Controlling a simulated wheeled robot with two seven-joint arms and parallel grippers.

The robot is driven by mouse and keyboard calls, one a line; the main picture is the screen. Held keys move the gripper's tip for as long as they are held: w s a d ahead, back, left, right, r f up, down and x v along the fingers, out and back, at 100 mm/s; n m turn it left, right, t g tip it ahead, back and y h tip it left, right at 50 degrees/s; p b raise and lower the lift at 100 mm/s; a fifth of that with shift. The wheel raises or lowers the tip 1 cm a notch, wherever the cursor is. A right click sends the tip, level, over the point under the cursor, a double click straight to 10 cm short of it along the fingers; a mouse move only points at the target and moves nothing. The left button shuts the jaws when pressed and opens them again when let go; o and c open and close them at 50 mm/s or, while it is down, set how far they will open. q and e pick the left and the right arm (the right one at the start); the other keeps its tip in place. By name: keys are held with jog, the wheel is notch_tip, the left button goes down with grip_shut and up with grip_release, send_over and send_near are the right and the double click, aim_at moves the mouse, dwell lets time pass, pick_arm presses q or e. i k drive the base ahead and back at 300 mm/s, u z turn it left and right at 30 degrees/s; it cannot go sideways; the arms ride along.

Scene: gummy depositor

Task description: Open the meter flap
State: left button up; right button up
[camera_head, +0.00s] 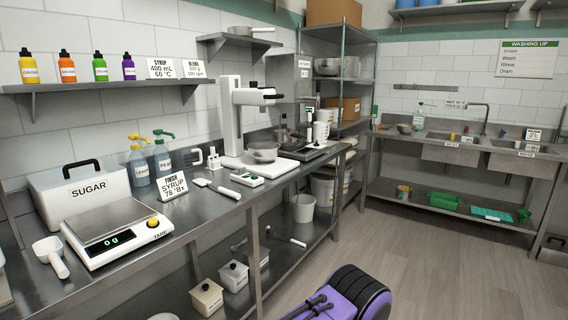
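A small white handheld meter (248,179) with a green-framed face lies on the steel counter (205,217). It is in front of the white stand mixer's base and right of the white-handled spatula. At this size I cannot make out its flap or tell whether the flap is open or shut. Nothing touches the meter from above. Neither my left nor my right gripper shows in the head view.
A spatula (217,189), a syrup sign (172,187) and a scale (117,235) stand left of the meter. Behind it are a steel bowl (263,152) and a mixer (232,115). The counter's front edge near the meter is clear. Purple-black parts at the bottom appear mine.

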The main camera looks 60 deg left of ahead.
aim_at(239, 172)
jog(key=u, duration=0.15)
jog(key=i, duration=1)
jog(key=u, duration=1.15)
jog(key=i, duration=0.8)
jog(key=u, duration=1)
